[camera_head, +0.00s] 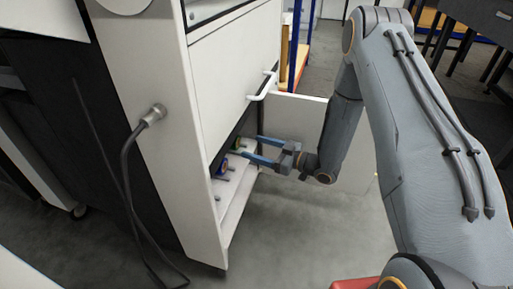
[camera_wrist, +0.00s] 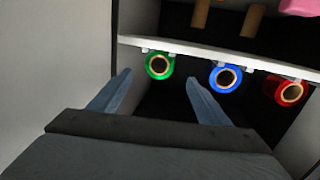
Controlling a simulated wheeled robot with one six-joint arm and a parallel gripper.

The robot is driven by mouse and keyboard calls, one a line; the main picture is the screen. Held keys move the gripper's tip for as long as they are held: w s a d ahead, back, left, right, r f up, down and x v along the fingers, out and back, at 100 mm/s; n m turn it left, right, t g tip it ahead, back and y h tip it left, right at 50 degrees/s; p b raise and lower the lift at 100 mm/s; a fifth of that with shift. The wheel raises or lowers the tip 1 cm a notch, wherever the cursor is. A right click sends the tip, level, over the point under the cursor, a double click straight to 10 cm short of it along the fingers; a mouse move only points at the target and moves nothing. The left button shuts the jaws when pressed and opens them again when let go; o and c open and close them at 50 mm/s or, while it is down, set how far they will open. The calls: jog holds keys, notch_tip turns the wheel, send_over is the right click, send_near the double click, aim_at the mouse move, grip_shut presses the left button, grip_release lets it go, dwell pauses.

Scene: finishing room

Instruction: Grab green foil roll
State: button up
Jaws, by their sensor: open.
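The green foil roll (camera_wrist: 150,71) has a brown core and faces the wrist camera end-on, at the edge of a white shelf board. It is small in the head view (camera_head: 237,143), inside the low opening of the white cabinet. My gripper (camera_head: 250,146) is open and reaches into the opening. In the wrist view, the fingertips of my gripper (camera_wrist: 158,77) lie to the left and right of the green roll, with nothing held. I cannot tell how deep the tips are beside it.
A blue roll (camera_wrist: 216,84) sits right of the green one, close to the right finger. A red roll (camera_wrist: 279,98) is farther right. The white shelf board (camera_wrist: 225,54) runs across, with brown tubes (camera_wrist: 252,20) and a pink item (camera_wrist: 300,6) beyond. A cabinet door (camera_head: 297,113) stands open.

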aim_at(238, 142)
jog(key=shift+b+x, duration=1.5)
jog(key=shift+x, duration=2.45)
jog(key=shift+s, duration=0.1)
jog(key=c, duration=1.2)
